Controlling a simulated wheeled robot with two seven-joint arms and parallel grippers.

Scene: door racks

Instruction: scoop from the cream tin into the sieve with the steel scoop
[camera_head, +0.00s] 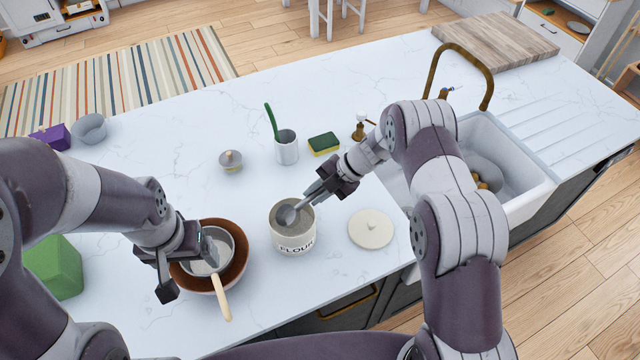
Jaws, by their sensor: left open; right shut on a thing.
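The cream tin (293,242), marked FLOUR, stands open on the counter at the middle. My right gripper (322,196) is shut on the steel scoop (286,215) and holds it over the tin. The scoop's bowl is at the tin's mouth; I cannot tell whether it touches the contents. The sieve (222,262), with a pale wooden handle, sits in a brown bowl (240,275) left of the tin. My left gripper (185,265) is open at the sieve's left side and hides part of the sieve and bowl.
A cream lid (371,229) lies right of the tin. Behind are a small lidded pot (230,161), a white cup (286,148) with a green utensil, and a sponge (324,144). A green block (54,268) stands left. The sink (530,190) is at right.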

